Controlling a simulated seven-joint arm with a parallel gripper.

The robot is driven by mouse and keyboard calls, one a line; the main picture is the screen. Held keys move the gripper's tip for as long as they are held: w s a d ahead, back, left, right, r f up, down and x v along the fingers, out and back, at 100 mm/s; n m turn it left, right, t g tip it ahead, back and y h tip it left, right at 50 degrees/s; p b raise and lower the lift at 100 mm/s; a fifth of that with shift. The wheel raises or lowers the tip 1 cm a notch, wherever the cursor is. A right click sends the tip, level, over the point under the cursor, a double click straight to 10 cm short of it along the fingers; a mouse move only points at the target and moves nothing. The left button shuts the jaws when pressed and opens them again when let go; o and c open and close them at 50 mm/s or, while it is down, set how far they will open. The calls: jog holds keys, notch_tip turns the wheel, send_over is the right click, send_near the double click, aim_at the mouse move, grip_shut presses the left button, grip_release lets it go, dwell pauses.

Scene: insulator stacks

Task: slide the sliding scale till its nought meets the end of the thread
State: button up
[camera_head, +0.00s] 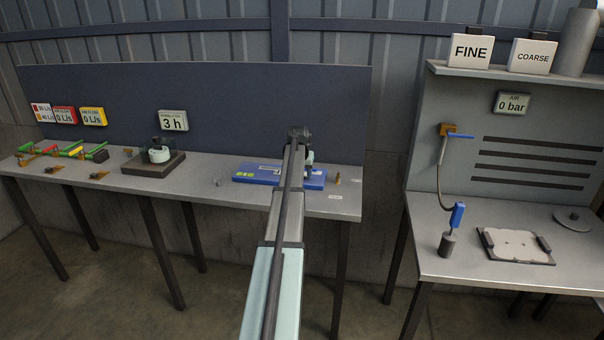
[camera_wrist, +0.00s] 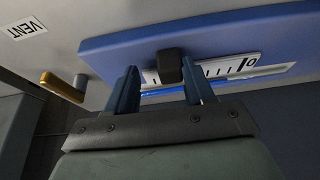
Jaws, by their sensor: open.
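A blue board (camera_head: 243,174) lies on the left bench and fills the upper part of the wrist view (camera_wrist: 120,50). On it is a white sliding scale (camera_wrist: 222,68) with black ticks and a bold mark beside a 0 towards its right end. A dark knob (camera_wrist: 169,66) stands at the scale's left part. A thin bright blue thread (camera_wrist: 208,86) runs along a white strip beside the scale; its exact end is unclear. My gripper (camera_wrist: 158,65) is open, its blue fingers on either side of the knob, with a gap visible to the left finger.
A VENT label (camera_wrist: 24,29) and a small brass-coloured fitting (camera_wrist: 62,87) lie left of the board in the wrist view. A dark stand (camera_head: 155,164) is farther left on the bench. A second bench (camera_head: 450,262) stands to the right, across a gap.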

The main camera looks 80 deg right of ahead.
jog(key=v, duration=1.4)
jog(key=shift+w+d, duration=0.1)
jog(key=shift+d, duration=0.05)
jog(key=x, duration=0.9)
jog(key=w+x, duration=0.1)
jog(key=x, duration=0.4)
grip_shut()
dwell(0.5)
